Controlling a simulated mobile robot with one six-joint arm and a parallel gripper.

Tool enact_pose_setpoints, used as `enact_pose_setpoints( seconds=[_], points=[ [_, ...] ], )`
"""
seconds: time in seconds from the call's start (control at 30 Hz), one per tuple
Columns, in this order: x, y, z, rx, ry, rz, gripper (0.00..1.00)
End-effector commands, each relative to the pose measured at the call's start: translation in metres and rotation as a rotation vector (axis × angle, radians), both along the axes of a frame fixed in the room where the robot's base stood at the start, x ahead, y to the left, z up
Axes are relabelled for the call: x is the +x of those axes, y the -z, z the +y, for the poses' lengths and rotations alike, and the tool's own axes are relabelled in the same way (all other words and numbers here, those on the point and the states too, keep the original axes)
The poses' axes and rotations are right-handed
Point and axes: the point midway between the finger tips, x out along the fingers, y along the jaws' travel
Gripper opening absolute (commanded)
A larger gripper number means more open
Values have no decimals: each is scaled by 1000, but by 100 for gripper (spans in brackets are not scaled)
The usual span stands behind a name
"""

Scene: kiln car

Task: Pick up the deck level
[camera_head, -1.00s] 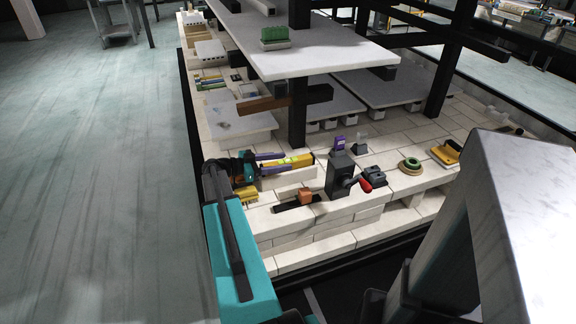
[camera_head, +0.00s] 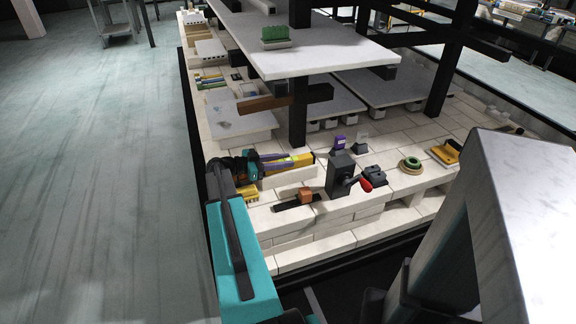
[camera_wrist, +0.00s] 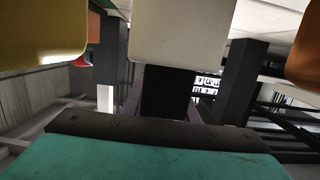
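What looks like the deck level (camera_head: 301,159) is a yellow bar lying on the pale brick deck, left of the dark clamp-like block in the head view. My gripper (camera_head: 282,162), teal with purple fingers, reaches in from the left, low over the deck at the bar's left end. Its fingers are apart, and the bar's end lies close to or between them; contact cannot be made out. In the wrist view my gripper (camera_wrist: 160,105) shows purple fingers apart with a dark shape between them. I cannot identify the level there.
A dark clamp-like block (camera_head: 341,175) with a red-tipped handle stands right of the bar. An orange block (camera_head: 305,195) sits in front. A yellow comb-like piece (camera_head: 247,193) lies by my wrist. A dark post (camera_head: 298,120) and white shelf (camera_head: 310,52) rise behind.

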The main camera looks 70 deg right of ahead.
Motion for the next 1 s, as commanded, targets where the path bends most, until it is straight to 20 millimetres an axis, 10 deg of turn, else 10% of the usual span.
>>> enact_pose_setpoints(
  seconds=[0.47, 1.0],
  points=[
    [-1, -8, 0, -2, 1, 0, 0],
    [-1, -74, 0, -3, 1, 0, 0]
  ],
)
